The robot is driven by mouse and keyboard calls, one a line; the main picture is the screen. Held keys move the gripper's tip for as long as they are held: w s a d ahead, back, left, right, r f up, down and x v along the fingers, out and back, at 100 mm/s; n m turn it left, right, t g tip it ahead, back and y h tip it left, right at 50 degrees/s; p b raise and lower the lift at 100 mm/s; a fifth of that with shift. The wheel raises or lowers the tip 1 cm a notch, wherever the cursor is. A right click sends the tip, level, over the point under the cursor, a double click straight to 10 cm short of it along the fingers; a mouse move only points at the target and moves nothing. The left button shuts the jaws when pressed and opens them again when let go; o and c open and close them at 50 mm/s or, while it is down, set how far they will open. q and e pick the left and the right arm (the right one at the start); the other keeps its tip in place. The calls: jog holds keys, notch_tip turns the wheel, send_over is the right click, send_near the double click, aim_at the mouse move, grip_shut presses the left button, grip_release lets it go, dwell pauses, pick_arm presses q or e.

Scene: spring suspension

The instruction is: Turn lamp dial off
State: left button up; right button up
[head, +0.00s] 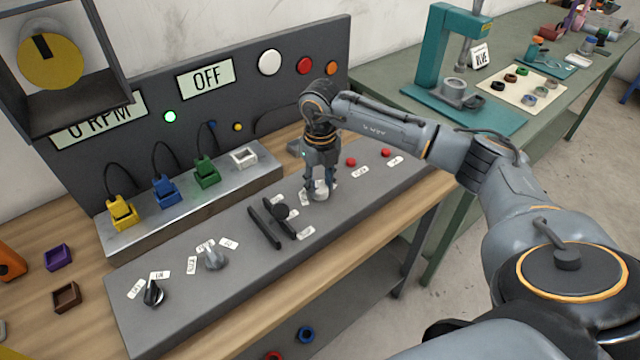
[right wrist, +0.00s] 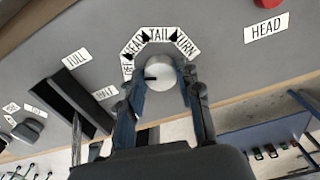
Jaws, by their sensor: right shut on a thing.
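The lamp dial (head: 320,196) is a pale round knob on the sloped grey control panel (head: 385,192). In the right wrist view the dial (right wrist: 160,74) has an arc of labels around it: one partly hidden that looks like OFF, then HEAD, TAIL and TURN. The black mark on the dial points left, close to the OFF-like label at the arc's left end. My right gripper (head: 319,188) reaches down from above and is shut on the dial, one finger on each side in the right wrist view (right wrist: 160,88). My left gripper is not in view.
Left of the dial is a black slotted lever (head: 281,212), then a grey knob (head: 214,257) and a black knob (head: 153,293). Red buttons (head: 351,161) sit to its right. Coloured plugs (head: 206,172) stand behind. A display (head: 206,78) reads OFF.

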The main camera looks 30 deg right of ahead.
aim_at(320, 187)
jog(key=o, duration=1.1)
jog(key=shift+o, duration=0.2)
notch_tip(320, 187, up, 12)
dwell(0.3)
